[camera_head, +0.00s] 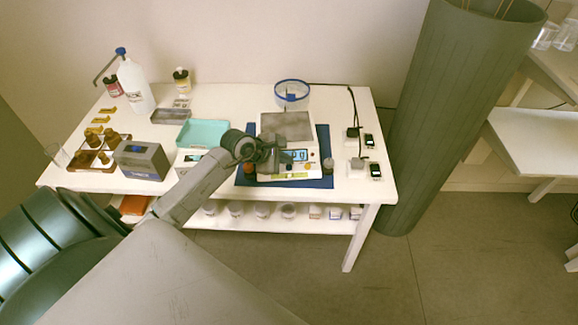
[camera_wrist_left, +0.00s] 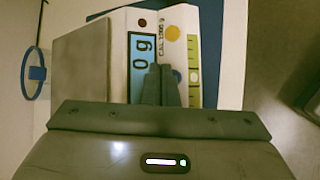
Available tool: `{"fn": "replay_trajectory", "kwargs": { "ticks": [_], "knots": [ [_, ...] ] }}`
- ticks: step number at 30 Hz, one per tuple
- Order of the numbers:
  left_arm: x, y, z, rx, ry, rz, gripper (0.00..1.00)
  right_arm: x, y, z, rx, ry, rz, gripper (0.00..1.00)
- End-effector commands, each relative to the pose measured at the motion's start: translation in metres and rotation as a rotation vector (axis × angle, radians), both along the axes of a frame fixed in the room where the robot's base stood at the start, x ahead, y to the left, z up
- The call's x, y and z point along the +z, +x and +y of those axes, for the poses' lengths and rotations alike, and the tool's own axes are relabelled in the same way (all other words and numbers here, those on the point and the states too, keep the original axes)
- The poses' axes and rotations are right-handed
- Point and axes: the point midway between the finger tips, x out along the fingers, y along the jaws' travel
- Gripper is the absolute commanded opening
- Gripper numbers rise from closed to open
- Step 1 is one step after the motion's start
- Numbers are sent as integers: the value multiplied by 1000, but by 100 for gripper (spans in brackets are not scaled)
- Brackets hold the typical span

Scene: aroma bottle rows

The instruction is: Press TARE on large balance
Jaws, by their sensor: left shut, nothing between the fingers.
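The large balance (camera_head: 288,126) stands on a blue mat (camera_head: 325,181) at the middle right of the table, with a grey square pan. In the left wrist view its lit display (camera_wrist_left: 142,50) reads "0 g". An orange round button (camera_wrist_left: 171,33) and a yellow-green strip (camera_wrist_left: 194,60) are on its front panel. My left gripper (camera_head: 283,164) is shut and empty, over the balance's front panel. In the left wrist view its fingertips (camera_wrist_left: 160,70) cover part of the panel beside the display. I cannot tell whether they touch it. My right gripper is not in view.
A clear container with a blue rim (camera_head: 291,94) stands behind the balance. A teal tray (camera_head: 203,133), a small grey box (camera_head: 141,160) and a brown bottle rack (camera_head: 92,158) are to the left. Small black devices (camera_head: 369,140) lie right of the mat. A large grey-green cylinder (camera_head: 440,110) stands beside the table.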

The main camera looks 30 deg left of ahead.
Motion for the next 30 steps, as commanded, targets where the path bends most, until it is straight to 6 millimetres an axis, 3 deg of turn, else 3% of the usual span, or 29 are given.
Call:
{"fn": "replay_trajectory", "kwargs": {
  "ticks": [5,19,30],
  "knots": [
    [5,0,0,0,1,-1,0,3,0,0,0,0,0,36],
    [49,0,0,0,1,-1,0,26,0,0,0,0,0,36],
    [50,0,0,0,0,0,0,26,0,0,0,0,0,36]
  ]
}}
